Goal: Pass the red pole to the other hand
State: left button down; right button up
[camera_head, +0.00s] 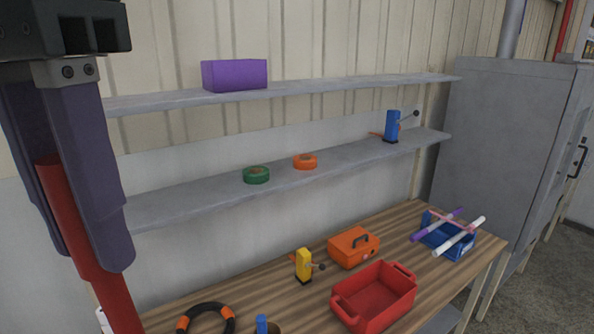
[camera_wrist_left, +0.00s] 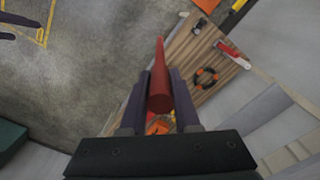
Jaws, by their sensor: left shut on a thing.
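The red pole (camera_head: 118,305) is at the lower left of the head view. My left gripper (camera_head: 85,255) is shut on it, with a dark purple finger on each side. The pole slants down out of the bottom of the picture. In the left wrist view the red pole (camera_wrist_left: 160,85) sits between the two fingers and sticks out past their tips. At the upper left edge of that view, two dark purple prongs (camera_wrist_left: 20,27) look like the fingers of my right gripper, apart and empty, well away from the pole. The rest of that gripper is cut off.
A wooden bench holds a red crate (camera_head: 338,298), an orange toolbox (camera_head: 352,248), a yellow tool (camera_head: 303,265) and a black-orange ring (camera_head: 208,307). Two grey shelves (camera_head: 180,201) hang above it, and a grey cabinet (camera_head: 505,140) stands at right. Open floor (camera_wrist_left: 90,60) shows in the wrist view.

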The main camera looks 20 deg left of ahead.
jog(key=shift+c, duration=0.9)
jog(key=shift+w+d+f, duration=0.1)
jog(key=shift+w+d, duration=0.05)
jog(key=shift+c, duration=0.8)
jog(key=w+t+h, duration=0.1)
jog(key=w+d+m+h, duration=0.1)
jog(key=w+m+t+h, duration=0.1)
jog(key=shift+w+d+r+t, duration=0.15)
jog(key=shift+d+r+t, duration=0.05)
jog(key=shift+r+t, duration=0.15)
jog(key=c, duration=0.3)
jog(key=w+a+r+n+t+y, duration=0.15)
jog(key=a+r+t+y, duration=0.35)
jog(key=a+r+t, duration=0.85)
jog(key=shift+c, duration=0.2)
pick_arm(q)
jog(key=w+d+r+m, duration=0.1)
jog(key=d+m, duration=0.3)
jog(key=d, duration=0.6)
jog(key=w+d+r+m, duration=0.2)
jog(key=w+d+m, duration=0.2)
jog(key=d, duration=0.7)
jog(key=shift+w+r, duration=0.25)
jog(key=shift+w, duration=0.1)
pick_arm(e)
jog(key=w+a+f+g, duration=0.1)
jog(key=w+a, duration=0.2)
jog(key=w, duration=0.8)
jog(key=shift+w+f+g, duration=0.15)
jog(key=shift+w+g, duration=0.25)
